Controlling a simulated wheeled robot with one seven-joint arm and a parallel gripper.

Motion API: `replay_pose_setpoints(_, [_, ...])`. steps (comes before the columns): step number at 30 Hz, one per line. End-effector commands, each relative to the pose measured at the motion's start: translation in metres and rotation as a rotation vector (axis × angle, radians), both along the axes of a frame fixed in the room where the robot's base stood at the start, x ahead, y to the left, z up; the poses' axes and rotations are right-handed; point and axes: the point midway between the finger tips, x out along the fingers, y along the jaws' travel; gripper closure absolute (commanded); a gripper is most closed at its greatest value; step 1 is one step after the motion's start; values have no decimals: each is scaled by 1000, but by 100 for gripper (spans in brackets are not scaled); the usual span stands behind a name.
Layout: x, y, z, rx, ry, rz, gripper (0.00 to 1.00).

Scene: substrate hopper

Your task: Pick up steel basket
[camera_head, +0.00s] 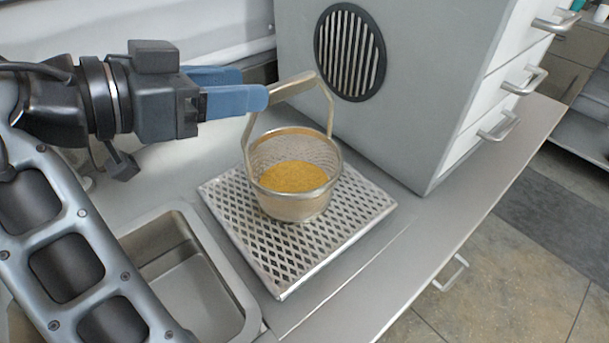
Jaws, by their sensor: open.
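The steel basket (321,160) stands upright on a perforated metal tray (353,222) in the head view. It is a mesh bucket with yellow-orange granules (293,177) inside. Its tall handle rises above it to a light brown grip bar (293,87). My gripper (255,87) comes in from the left, level, with two blue fingers pointing right. The fingers are apart and their tips are at the left end of the grip bar. I cannot tell whether they touch it. The near finger hides part of the handle's left side.
A grey cabinet (440,70) with a round black vent (350,52) and white drawers stands close behind and right of the basket. A metal sink basin (190,285) is sunk into the counter at the front left. The counter's front edge is bare at the right.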

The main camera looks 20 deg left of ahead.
Motion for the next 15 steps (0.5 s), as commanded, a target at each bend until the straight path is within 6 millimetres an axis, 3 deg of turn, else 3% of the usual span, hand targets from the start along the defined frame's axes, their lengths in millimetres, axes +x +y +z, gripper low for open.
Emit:
replay_pose_setpoints(2, [0,0,-9,0,0,0,51])
replay_pose_setpoints(15, [34,-21,-15,-1,1,-1,51])
